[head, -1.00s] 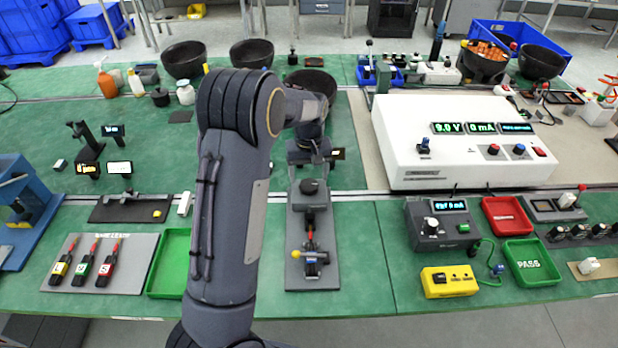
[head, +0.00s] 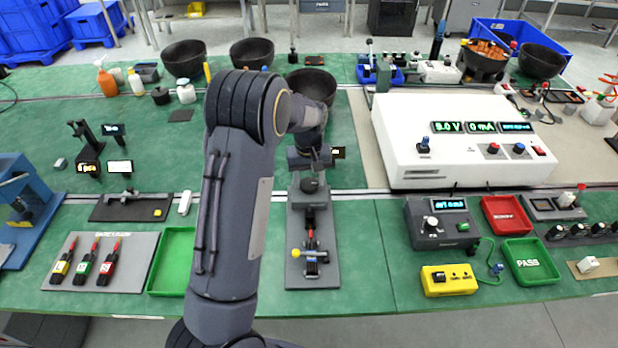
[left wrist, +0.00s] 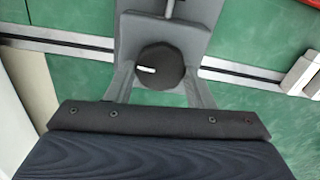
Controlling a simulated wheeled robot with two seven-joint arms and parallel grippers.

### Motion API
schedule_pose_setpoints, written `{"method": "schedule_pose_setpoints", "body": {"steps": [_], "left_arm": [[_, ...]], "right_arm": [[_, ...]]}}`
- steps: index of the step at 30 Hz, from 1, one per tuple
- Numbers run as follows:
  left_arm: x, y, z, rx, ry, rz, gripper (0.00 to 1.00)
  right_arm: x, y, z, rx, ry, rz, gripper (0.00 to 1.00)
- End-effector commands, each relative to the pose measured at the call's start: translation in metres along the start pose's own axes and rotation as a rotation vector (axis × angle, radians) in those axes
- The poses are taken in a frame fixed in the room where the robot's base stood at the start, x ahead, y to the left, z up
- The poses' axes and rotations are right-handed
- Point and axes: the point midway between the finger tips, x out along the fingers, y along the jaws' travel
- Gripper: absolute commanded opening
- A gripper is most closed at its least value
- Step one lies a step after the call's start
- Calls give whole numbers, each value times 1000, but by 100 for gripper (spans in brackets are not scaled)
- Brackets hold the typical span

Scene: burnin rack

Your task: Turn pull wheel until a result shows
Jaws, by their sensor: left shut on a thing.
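The pull wheel (head: 311,186) is a dark round knob at the far end of a grey pull fixture (head: 294,270) on the green bench. It shows from above in the left wrist view, as a black disc (left wrist: 160,67) with a small white mark. My left gripper (head: 311,178) is over the wheel, its grey fingers on either side, shut on it. Nearer on the fixture are a red piece (head: 311,239) and a clamp with a yellow ball (head: 296,254). My right gripper is out of view.
Left of the fixture are a green tray (head: 160,285) and a grey board (head: 62,284) with several red-handled pieces. To the right stand a dark meter box (head: 421,217), a yellow box (head: 449,279), a red tray (head: 506,215) and the green PASS tray (head: 533,263).

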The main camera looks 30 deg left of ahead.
Motion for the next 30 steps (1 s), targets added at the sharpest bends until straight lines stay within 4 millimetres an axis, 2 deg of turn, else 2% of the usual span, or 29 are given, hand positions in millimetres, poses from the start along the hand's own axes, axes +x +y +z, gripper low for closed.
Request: {"method": "schedule_pose_setpoints", "body": {"steps": [11,30], "left_arm": [[0,0,-1,149,1,1,25],[0,3,0,742,4,1,25]], "right_arm": [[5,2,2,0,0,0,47],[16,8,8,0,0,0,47]]}}
